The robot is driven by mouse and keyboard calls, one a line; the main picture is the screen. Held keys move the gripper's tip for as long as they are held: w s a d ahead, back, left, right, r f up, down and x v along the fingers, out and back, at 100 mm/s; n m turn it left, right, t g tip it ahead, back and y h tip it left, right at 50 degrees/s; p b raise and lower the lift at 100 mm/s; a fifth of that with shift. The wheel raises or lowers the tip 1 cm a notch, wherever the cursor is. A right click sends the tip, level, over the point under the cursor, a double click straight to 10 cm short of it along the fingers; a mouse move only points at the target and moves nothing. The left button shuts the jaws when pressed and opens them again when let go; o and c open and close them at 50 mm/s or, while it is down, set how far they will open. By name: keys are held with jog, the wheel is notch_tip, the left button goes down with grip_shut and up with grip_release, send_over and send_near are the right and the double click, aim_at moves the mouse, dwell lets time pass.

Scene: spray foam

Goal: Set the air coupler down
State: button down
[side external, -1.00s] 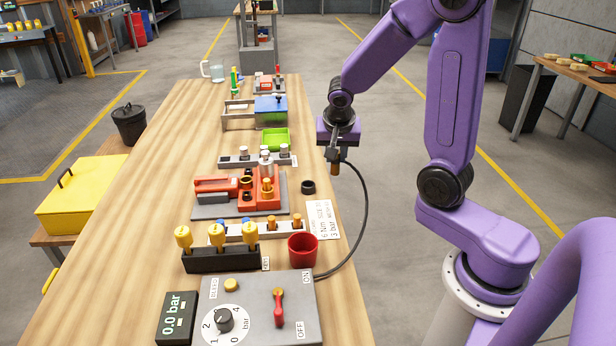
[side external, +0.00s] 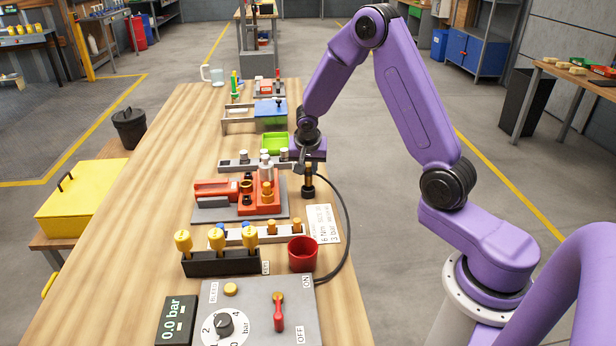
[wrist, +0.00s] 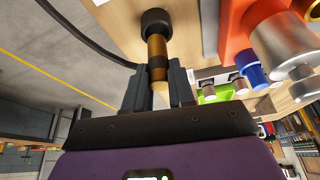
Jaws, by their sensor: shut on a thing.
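The air coupler (side external: 308,179) is a small brass cylinder with a dark band and a black hose. It is upright between the fingers of my gripper (side external: 306,168), which is shut on it. In the wrist view the brass coupler (wrist: 156,47) sticks out beyond the two dark fingertips (wrist: 158,76). Its far end meets a black round holder (wrist: 157,20) on the table. The holder (side external: 308,192) also shows in the side view, directly under the coupler. I cannot tell whether the coupler's end is inside the holder or just on it.
The hose (side external: 347,225) loops from the coupler over the table's right edge to the grey control panel (side external: 262,308). An orange fixture (side external: 250,205) stands to the left. A red cup (side external: 302,254) and a paper label (side external: 322,224) lie nearer the camera.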

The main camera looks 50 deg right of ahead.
aim_at(308, 177)
jog(key=shift+w+f, duration=0.15)
jog(key=shift+f, duration=1.5)
jog(key=shift+f, duration=0.15)
jog(key=c, duration=1)
grip_release()
jog(key=shift+o, duration=0.2)
